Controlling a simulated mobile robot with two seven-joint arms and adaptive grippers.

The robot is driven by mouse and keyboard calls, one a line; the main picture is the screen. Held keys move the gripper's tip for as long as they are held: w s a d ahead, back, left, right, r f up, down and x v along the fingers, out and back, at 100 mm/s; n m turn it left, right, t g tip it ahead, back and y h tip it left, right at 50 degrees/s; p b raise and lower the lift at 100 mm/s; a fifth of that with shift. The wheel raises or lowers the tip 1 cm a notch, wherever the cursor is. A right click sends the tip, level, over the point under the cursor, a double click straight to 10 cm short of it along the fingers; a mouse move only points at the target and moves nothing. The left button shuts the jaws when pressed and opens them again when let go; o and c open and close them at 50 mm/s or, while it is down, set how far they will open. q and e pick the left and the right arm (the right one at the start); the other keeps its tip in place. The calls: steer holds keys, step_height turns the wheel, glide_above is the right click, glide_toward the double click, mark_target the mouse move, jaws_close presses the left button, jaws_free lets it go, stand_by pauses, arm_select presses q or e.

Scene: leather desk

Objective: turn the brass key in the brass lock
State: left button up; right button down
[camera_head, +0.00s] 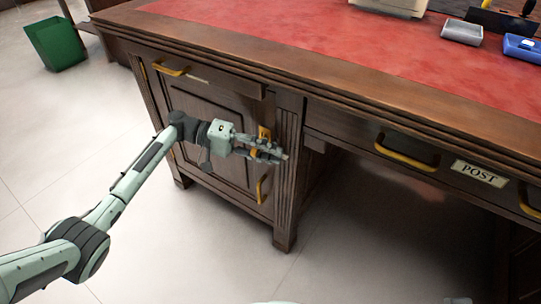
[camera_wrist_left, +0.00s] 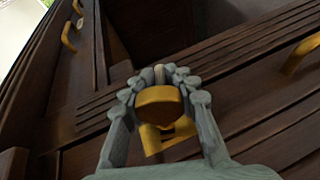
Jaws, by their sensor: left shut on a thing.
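The brass lock (camera_head: 264,132) is a small yellow plate on the dark cabinet door of the desk, partly hidden behind my left gripper (camera_head: 275,153). In the left wrist view the lock (camera_wrist_left: 168,140) shows as a yellow plate with dark slots, behind the brass key (camera_wrist_left: 160,101). The key's rounded head is between the fingers of my left gripper (camera_wrist_left: 160,78), which is shut on it. The key's shaft is hidden, so I cannot tell how deep it sits in the lock.
A brass door handle (camera_head: 262,188) is just below the lock, and a drawer handle (camera_head: 172,70) is above left. Another drawer handle (camera_head: 406,155) and a POST label (camera_head: 480,173) are to the right. A green bin (camera_head: 55,43) stands on the floor at far left.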

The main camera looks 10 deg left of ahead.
stand_by(0.3)
arm_select(q)
steer(key=h+b, duration=0.1)
steer(key=r+n+h+b, duration=0.1)
steer(key=b, duration=0.1)
steer(key=shift+d+h, duration=0.1)
steer(key=shift+h, duration=0.3)
stand_by(0.4)
steer(key=o, duration=1.2)
steer(key=shift+o, duration=0.2)
